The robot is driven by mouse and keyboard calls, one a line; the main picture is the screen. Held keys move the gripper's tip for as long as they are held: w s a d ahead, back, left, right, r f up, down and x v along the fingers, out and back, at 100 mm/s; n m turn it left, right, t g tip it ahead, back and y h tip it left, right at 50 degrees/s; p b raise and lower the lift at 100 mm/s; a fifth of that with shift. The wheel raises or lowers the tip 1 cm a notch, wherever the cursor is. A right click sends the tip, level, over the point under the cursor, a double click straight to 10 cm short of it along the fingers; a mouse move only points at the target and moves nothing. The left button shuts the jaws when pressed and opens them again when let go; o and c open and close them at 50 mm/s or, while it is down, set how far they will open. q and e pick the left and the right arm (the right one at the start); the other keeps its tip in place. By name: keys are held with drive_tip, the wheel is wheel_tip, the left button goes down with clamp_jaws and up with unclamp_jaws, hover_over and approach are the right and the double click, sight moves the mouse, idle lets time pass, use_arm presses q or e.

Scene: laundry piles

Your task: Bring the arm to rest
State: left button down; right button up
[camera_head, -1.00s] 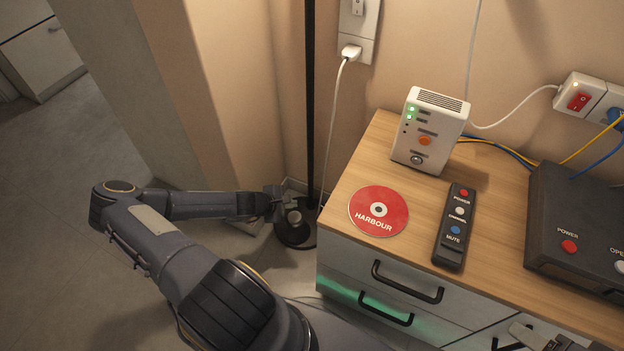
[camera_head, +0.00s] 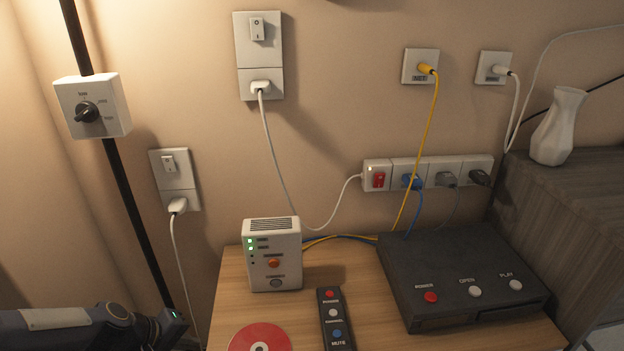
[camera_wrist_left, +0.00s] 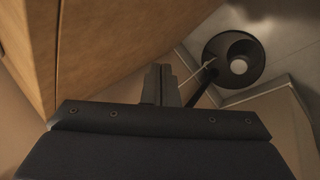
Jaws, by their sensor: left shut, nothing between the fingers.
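My left arm comes in at the lower left of the head view, left of the wooden cabinet top. My left gripper (camera_head: 176,326) is low beside the cabinet's left edge, partly cut off by the frame's bottom. In the left wrist view its fingers (camera_wrist_left: 161,84) are together with nothing between them. They touch nothing that I can see. My right gripper is not in view.
The cabinet top (camera_head: 232,290) holds a white router (camera_head: 272,262), a red disc (camera_head: 252,340), a black remote (camera_head: 332,322) and a dark player (camera_head: 450,260). A black lamp pole (camera_head: 130,195) stands near my left gripper; its round base (camera_wrist_left: 222,78) shows in the wrist view.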

use_arm(q)
drive_tip(key=s+d+r+m+t+y, duration=0.1)
drive_tip(key=s+d+r+m, duration=0.2)
drive_tip(key=s+r, duration=0.55)
drive_tip(key=s+d+r+m, duration=0.4)
drive_tip(key=s+r, duration=0.3)
drive_tip(key=s, duration=0.3)
wheel_tip(320, 180, up, 36)
drive_tip(key=p, duration=3.6)
drive_tip(key=shift+a+p, duration=0.2)
drive_tip(key=shift+p, duration=0.1)
drive_tip(key=shift+s, duration=0.1)
